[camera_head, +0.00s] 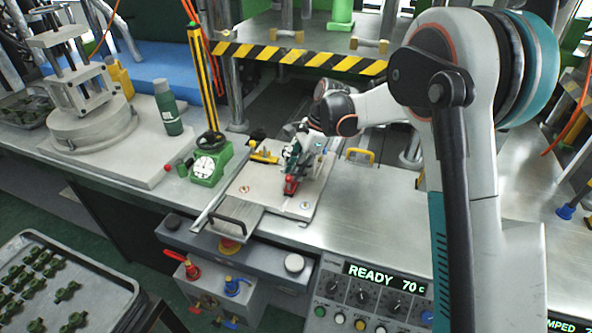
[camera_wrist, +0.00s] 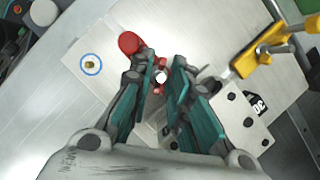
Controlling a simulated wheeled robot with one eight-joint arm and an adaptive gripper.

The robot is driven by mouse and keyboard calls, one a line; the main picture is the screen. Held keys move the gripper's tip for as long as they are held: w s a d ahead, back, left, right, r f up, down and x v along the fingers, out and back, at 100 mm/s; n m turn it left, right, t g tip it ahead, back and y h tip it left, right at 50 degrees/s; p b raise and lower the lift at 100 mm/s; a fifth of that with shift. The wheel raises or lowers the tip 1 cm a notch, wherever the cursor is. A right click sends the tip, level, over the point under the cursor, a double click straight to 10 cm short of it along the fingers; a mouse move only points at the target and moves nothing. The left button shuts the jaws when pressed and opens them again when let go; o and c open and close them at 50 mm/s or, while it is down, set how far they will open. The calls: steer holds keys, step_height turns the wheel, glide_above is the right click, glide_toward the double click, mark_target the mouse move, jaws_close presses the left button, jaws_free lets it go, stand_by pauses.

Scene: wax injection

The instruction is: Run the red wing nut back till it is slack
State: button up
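The red wing nut (camera_wrist: 159,63) shows in the wrist view around a pale round stud end, between my fingertips. My gripper (camera_wrist: 161,74) is open, with one teal-padded finger on each side of the nut. Gaps show beside the nut, but I cannot tell whether either finger touches it. Parts of its wings are hidden by the fingers. In the head view my gripper (camera_head: 297,152) points down over the pale fixture plate (camera_head: 262,192), and the nut itself is hard to make out there. A rounded red part (camera_wrist: 130,43) lies just beyond the left finger.
A yellow-handled clamp (camera_wrist: 250,60) stands right of my gripper. Red (camera_head: 190,269) and blue (camera_head: 236,286) valve handles sit below the bench front.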

jaws_close()
steer(key=shift+n, duration=0.4)
steer(key=n+g, duration=0.1)
steer(key=n, duration=0.1)
steer(key=n+p, duration=0.1)
steer(key=shift+w+a+n+g+h, duration=0.1)
steer(key=shift+w+n+g+h, duration=0.1)
steer(key=shift+n+g+h, duration=0.2)
steer(key=n+h, duration=0.1)
steer(key=n, duration=0.1)
steer(key=n+g+p, duration=0.1)
steer(key=n, duration=0.2)
steer(key=shift+a+n+h, duration=0.1)
steer(key=shift+n+h, duration=0.2)
steer(key=shift+h, duration=0.1)
steer(key=n+h, duration=0.1)
steer(key=n, duration=0.1)
steer(key=n+h+p, duration=0.1)
steer(key=n, duration=0.2)
steer(key=shift+a+g, duration=0.15)
steer(key=shift+g, duration=0.15)
steer(key=n+h, duration=0.1)
steer(key=n, duration=0.2)
steer(key=n+h, duration=0.1)
steer(key=n, duration=0.1)
steer(key=shift+a+n+t+p, duration=0.1)
steer(key=shift+n+t+p, duration=0.25)
steer(key=shift+n+t, duration=0.05)
